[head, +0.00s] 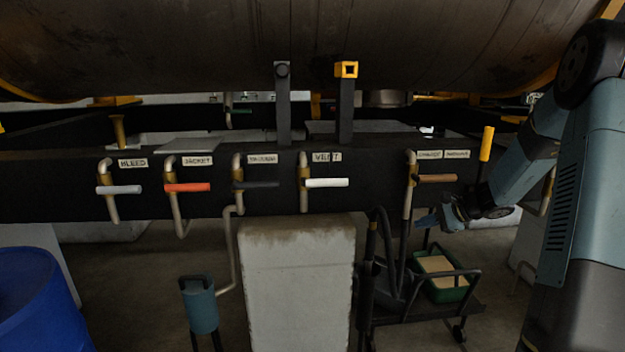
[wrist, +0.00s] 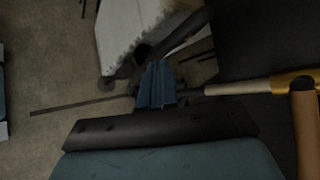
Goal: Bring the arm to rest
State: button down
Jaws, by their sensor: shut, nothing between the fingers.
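My gripper (head: 428,221) is at the right in the head view, at the end of my blue-grey arm, pointing left. It is in front of the dark beam's lower edge, just below the brown-handled valve (head: 437,178). In the wrist view my gripper's blue fingers (wrist: 155,84) are together with nothing held. At the wrist view's right edge are a pale pipe (wrist: 237,89) with a brass fitting and a brown handle (wrist: 305,130), close to my gripper. I cannot tell whether it touches the pipe.
A row of valves with grey, red (head: 187,187), dark and white (head: 326,182) handles lines the beam (head: 60,185). A yellow post (head: 487,144) stands near my forearm. Below are a cart with a green tray (head: 447,294), a concrete pier (head: 297,285) and a blue drum (head: 40,305).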

jog(key=s+a+r+n+g+h, duration=0.2)
jog(key=s+a+r+n, duration=0.2)
jog(key=s+a+r, duration=0.4)
jog(key=s+a+r+n+g+h, duration=0.1)
jog(key=s+a+r+n+h, duration=0.25)
jog(key=s, duration=0.65)
jog(key=s+d+r+n+t+h, duration=0.1)
jog(key=s+r+n, duration=0.2)
jog(key=s, duration=0.7)
jog(key=s+r+n+t+h, duration=0.1)
jog(key=s+r+n+h, duration=0.1)
jog(key=s, duration=0.8)
jog(key=shift+s+d+r+n, duration=0.15)
jog(key=shift+d+r+n, duration=0.25)
jog(key=shift+r+n, duration=0.55)
jog(key=shift+h, duration=0.25)
